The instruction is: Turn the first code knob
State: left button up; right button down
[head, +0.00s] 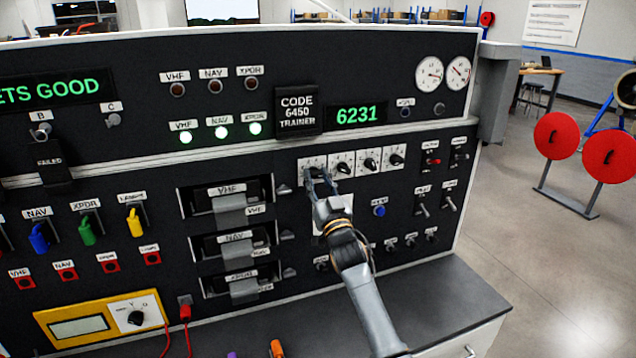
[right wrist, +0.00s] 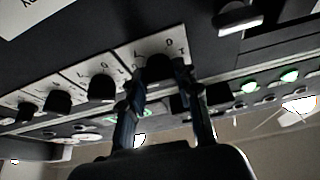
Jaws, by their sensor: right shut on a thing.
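The row of code knobs sits on white plates on the black panel. The first code knob (right wrist: 158,67) is the leftmost in the head view, where its white plate (head: 313,161) shows and the knob is mostly hidden by my right gripper (head: 319,181). In the right wrist view, my right gripper (right wrist: 166,92) has its two fingers on either side of this black knob, shut on it. The other code knobs (head: 343,167) stand to its right in the head view. The green code display (head: 357,116) reads 6231. My left gripper is not in view.
A placard (head: 298,109) reads CODE 6450 TRAINER. A blue button (head: 379,211) and toggle switches (head: 421,208) lie right of my arm. The VHF, NAV and XPDR modules (head: 229,202) are to its left. A grey worktop (head: 450,300) runs below the panel.

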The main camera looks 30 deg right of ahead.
jog(key=shift+f+m+h, duration=0.1)
jog(key=shift+m+h, duration=0.3)
jog(key=shift+m, duration=0.5)
jog(key=c, duration=1)
grip_release()
jog(key=shift+o, duration=0.2)
jog(key=v, duration=1.2)
jog(key=shift+a, duration=0.15)
